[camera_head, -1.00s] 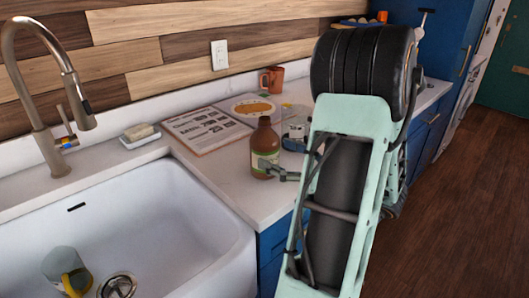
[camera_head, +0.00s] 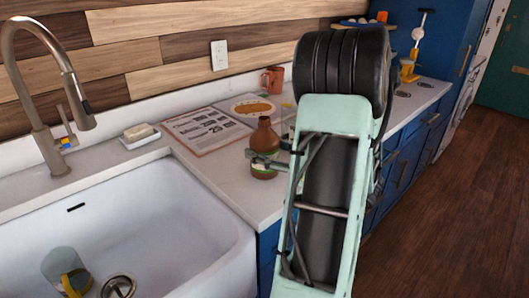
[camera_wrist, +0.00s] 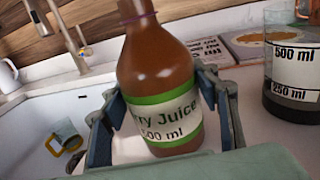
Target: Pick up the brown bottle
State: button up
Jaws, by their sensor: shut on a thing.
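In the head view my gripper (camera_head: 266,160) is partly hidden behind my arm. I cannot tell any gap between the bottle's base and the counter (camera_head: 228,182).
A glass container marked 500 ml (camera_wrist: 292,70) stands close right of the bottle. The sink (camera_head: 150,225) holds a cup (camera_head: 66,270). A faucet (camera_head: 40,130) rises at left.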

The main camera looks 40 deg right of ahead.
jog(key=c, duration=0.8)
jog(key=shift+r, duration=0.1)
jog(key=shift+c, duration=0.4)
